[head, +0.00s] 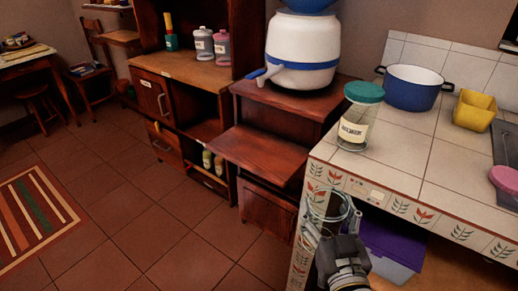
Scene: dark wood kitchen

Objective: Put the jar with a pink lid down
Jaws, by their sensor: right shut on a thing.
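My right gripper (335,228) is in front of the tiled counter's front left corner, below its top. It is shut on a clear, see-through thing (331,205) with a thin pale rounded outline; no pink lid shows on it, and I cannot tell what it is. A bottle-like container with a pink top (222,46) stands on the wooden cabinet at the back. A pink thing (506,180) is cut off at the right edge, on the counter; I cannot tell if it is a lid. My left gripper is not in view.
A labelled jar with a teal lid (356,125) stands near the counter's (405,150) left edge. Behind it are a blue pot (411,90) and a yellow container (475,110). The middle of the counter is clear. A purple box (395,245) sits underneath. A water dispenser (302,50) stands left.

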